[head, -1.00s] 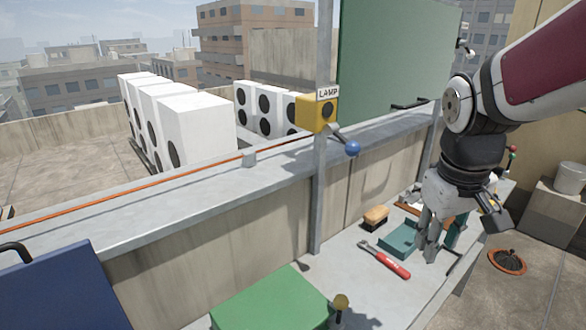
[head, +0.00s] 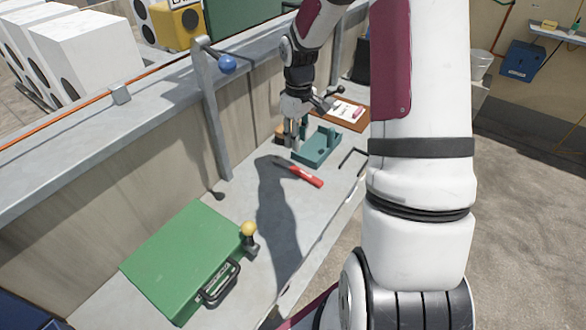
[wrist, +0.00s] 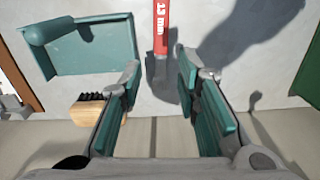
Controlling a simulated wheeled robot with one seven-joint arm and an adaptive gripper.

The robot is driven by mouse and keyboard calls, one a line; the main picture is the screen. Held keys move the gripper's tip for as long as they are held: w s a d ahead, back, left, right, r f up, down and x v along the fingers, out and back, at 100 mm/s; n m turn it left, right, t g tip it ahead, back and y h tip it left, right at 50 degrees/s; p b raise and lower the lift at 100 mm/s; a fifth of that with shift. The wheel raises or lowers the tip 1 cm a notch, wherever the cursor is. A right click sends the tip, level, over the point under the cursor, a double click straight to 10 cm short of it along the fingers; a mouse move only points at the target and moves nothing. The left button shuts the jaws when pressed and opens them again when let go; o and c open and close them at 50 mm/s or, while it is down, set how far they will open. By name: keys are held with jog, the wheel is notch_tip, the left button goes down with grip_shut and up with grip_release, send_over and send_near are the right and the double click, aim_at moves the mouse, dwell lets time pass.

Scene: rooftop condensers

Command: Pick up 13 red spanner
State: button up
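The red spanner (head: 304,174) lies on the grey bench, its metal end towards the parapet wall. In the wrist view its red handle (wrist: 161,28), marked "13 mm", enters from the top, and its grey end shows between my fingers in the picture. My gripper (wrist: 158,75) is open and empty, its teal-padded fingers wide apart. In the head view my gripper (head: 294,135) points down above the far side of the bench, beyond the spanner and near the teal tray. I cannot tell its exact height; it does not visibly touch the spanner.
The teal tray (head: 325,146) and a wooden brush (wrist: 88,109) are close beside my gripper. A clipboard (head: 352,121) lies beyond the tray. A green case (head: 180,255) and a yellow-knobbed lever (head: 249,232) are nearer. The wall (head: 175,150) edges the bench.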

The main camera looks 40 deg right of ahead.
aim_at(297, 169)
notch_tip(297, 169, down, 11)
grip_shut()
dwell(0.5)
